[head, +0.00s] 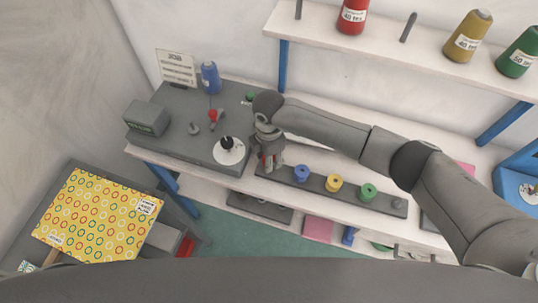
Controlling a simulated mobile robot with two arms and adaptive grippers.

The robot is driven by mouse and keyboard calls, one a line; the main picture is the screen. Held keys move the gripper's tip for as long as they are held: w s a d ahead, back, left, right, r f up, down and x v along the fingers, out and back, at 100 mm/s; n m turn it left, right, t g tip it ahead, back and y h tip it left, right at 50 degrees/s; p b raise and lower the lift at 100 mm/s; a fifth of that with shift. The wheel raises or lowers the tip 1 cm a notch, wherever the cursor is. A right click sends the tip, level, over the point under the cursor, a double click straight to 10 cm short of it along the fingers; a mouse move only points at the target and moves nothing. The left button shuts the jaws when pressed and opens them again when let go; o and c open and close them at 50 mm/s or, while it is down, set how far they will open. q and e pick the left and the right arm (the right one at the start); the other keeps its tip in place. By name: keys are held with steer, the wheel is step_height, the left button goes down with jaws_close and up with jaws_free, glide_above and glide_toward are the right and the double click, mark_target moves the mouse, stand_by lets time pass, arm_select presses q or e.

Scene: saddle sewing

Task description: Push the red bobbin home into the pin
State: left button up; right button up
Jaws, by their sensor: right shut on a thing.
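My right gripper (268,162) reaches in from the right, above the left end of the dark bobbin rack (317,184). It is shut on the red bobbin (264,158), of which only a sliver of red shows between the fingers. The fingers hide most of the bobbin and any pin below it, so I cannot tell how it sits. A blue bobbin (301,173), a yellow bobbin (334,182) and a green bobbin (368,191) stand along the rack to the right. A bare grey pin (397,203) is at its right end. My left gripper is not in view.
Left of the gripper, a grey bench plate (180,155) holds a white disc (229,156), a small red-topped part (213,115) and a blue spool (210,78). A shelf (400,60) with thread cones crosses behind. A yellow patterned board (98,215) lies lower left.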

steer(key=shift+f+b, duration=0.85)
steer(key=shift+f, duration=0.65)
steer(key=o, duration=1.2)
step_height(320, 180, up, 12)
steer(key=shift+s, duration=0.1)
